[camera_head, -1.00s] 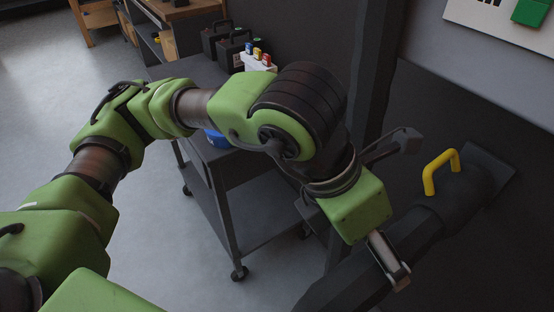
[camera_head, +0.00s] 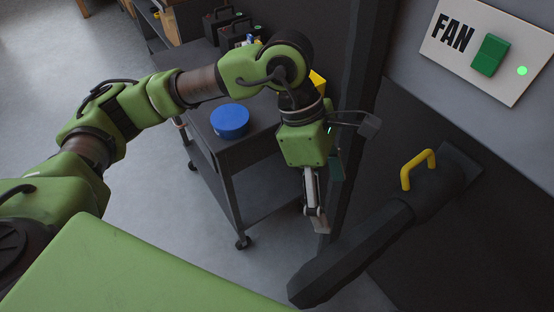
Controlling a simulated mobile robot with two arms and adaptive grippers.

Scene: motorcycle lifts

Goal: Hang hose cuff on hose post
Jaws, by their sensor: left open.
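A dark, thick tube-like piece, seemingly the hose cuff (camera_head: 385,228), carries a yellow handle (camera_head: 418,168) on top. It runs from a dark plate (camera_head: 460,165) at the right wall down to a blunt end at lower centre. I cannot make out a separate hose post, so how the cuff is held at the plate is unclear. My left gripper (camera_head: 318,224) is open and empty, pointing down just left of the dark piece and apart from the yellow handle. My right gripper is out of view.
A dark cart (camera_head: 215,155) stands behind my left arm with a blue round container (camera_head: 230,121) on top. A dark upright column (camera_head: 360,100) stands just right of my left gripper. A FAN panel (camera_head: 485,50) with a green switch is on the right wall.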

